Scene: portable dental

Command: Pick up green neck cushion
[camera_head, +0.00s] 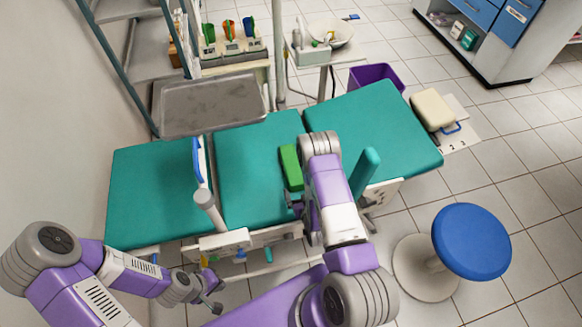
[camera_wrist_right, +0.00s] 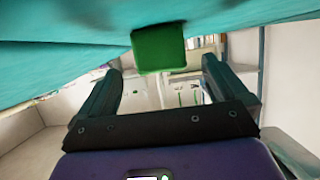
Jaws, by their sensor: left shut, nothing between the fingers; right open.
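My right arm covers part of the view just right of the cushion. My right gripper (camera_head: 298,203) is at the chair's near edge, just below the cushion in the head view. In the right wrist view the gripper (camera_wrist_right: 160,80) is open and empty, with the cushion (camera_wrist_right: 158,48) beyond its fingertips and roughly centred between them. My left gripper (camera_head: 213,304) is shut and empty, low over the floor in front of the chair.
A grey metal tray (camera_head: 208,105) stands behind the chair. A teal armrest (camera_head: 364,173) rises right of my right arm. A blue stool (camera_head: 472,242) stands at the right.

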